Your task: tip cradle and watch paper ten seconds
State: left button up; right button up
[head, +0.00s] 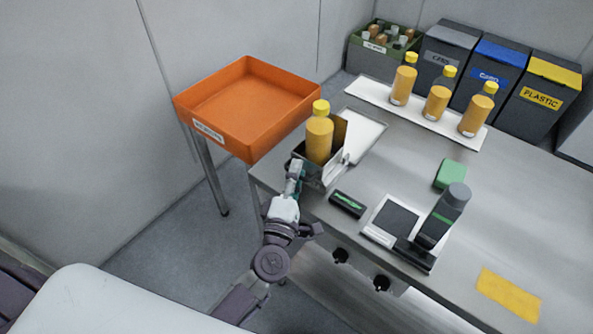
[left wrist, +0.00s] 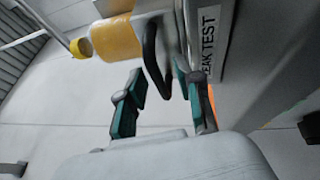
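The metal cradle (head: 335,165) stands at the left end of the bench, holding an orange bottle (head: 319,138) with a yellow cap. White paper (head: 366,136) lies on the bench behind and right of the cradle. My left gripper (head: 295,172) is at the cradle's near left side. In the left wrist view its teal fingers (left wrist: 160,88) are apart, with the cradle's dark handle loop (left wrist: 153,62) reaching between them. The bottle (left wrist: 116,38) lies sideways in that view, beside a "LEAK TEST" label (left wrist: 206,42). My right gripper is not in view.
An orange tray (head: 210,136) stands left of the bench. Three bottles stand on a white strip (head: 371,95) behind; bins (head: 541,95) stand beyond.

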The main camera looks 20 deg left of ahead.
pick_arm(q)
grip_shut()
dwell(0.4)
